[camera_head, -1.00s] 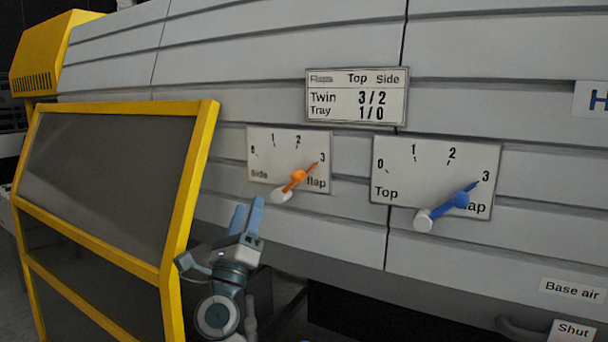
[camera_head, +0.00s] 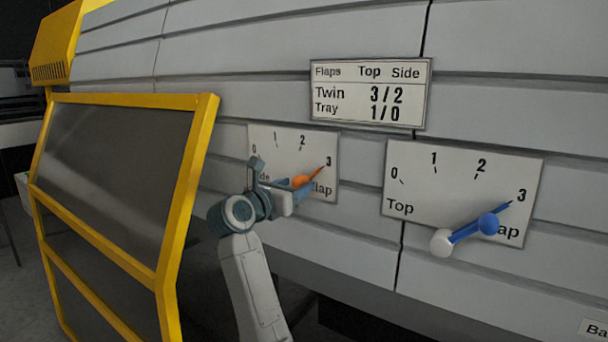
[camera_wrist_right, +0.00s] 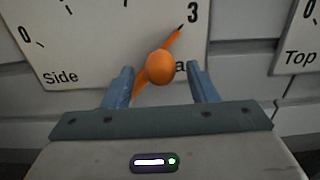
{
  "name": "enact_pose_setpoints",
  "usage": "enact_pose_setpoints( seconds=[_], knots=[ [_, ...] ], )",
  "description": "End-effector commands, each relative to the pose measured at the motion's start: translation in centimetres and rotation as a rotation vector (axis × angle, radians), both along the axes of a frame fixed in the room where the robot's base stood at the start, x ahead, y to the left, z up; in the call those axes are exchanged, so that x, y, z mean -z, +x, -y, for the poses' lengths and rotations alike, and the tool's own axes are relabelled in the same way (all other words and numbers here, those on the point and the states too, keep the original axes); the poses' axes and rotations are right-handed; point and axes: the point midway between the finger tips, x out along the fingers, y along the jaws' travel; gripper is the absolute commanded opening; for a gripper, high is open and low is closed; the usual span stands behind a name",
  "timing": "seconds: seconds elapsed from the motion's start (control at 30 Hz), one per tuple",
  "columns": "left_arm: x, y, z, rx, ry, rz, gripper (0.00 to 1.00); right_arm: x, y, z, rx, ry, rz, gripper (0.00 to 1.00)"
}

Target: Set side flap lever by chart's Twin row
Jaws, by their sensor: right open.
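The chart (camera_head: 369,94) reads Twin 3/2 and Tray 1/0 under Top and Side. The side flap lever (camera_head: 303,181) is orange, on a dial plate (camera_head: 264,142) marked 0 to 3; its pointer is at 3. My right gripper (camera_head: 297,190) is at this lever and hides its lower end in the head view. In the right wrist view the orange knob (camera_wrist_right: 160,67) sits between the two open fingers of the gripper (camera_wrist_right: 160,86), with gaps on both sides. The blue top flap lever (camera_head: 470,233) also points at 3. My left gripper is not in view.
A yellow-framed dark guard panel (camera_head: 205,135) stands left of the side dial, close to my right arm. The top flap dial plate (camera_head: 411,180) is to the right.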

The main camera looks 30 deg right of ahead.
Motion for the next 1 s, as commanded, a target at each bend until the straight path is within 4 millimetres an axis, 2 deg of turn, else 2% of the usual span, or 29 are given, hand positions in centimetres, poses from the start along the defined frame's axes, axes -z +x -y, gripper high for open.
enact_pose_setpoints(
  seconds=[0.03, 0.1, 0.3, 0.63, 0.67, 0.9, 0.93, 1.0],
  knots=[
    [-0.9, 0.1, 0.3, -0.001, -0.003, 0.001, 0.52, -0.4, 0.4, 1.0, 0.003, -0.004, -0.005, 0.52],
    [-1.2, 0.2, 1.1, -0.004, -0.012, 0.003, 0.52, -0.3, 0.7, 2.0, 0.003, -0.002, -0.003, 0.52],
    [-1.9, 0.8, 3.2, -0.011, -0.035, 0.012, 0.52, -0.1, 1.5, 3.8, 0.001, -0.001, -0.003, 0.52],
    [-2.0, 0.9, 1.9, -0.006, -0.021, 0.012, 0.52, 0.1, 1.7, 4.1, 0.0, -0.001, -0.002, 0.52],
    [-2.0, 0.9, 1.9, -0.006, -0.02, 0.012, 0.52, 0.1, 1.7, 4.1, 0.0, -0.001, -0.002, 0.5],
    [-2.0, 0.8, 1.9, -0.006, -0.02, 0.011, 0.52, 0.1, 1.7, 4.1, 0.001, 0.0, -0.002, 0.03],
    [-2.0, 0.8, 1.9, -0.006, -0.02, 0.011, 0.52, 0.1, 1.7, 4.1, 0.001, 0.0, -0.003, 0.0],
    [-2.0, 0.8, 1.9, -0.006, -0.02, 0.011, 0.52, 0.1, 1.7, 4.1, 0.001, -0.001, -0.004, 0.0]
  ],
)
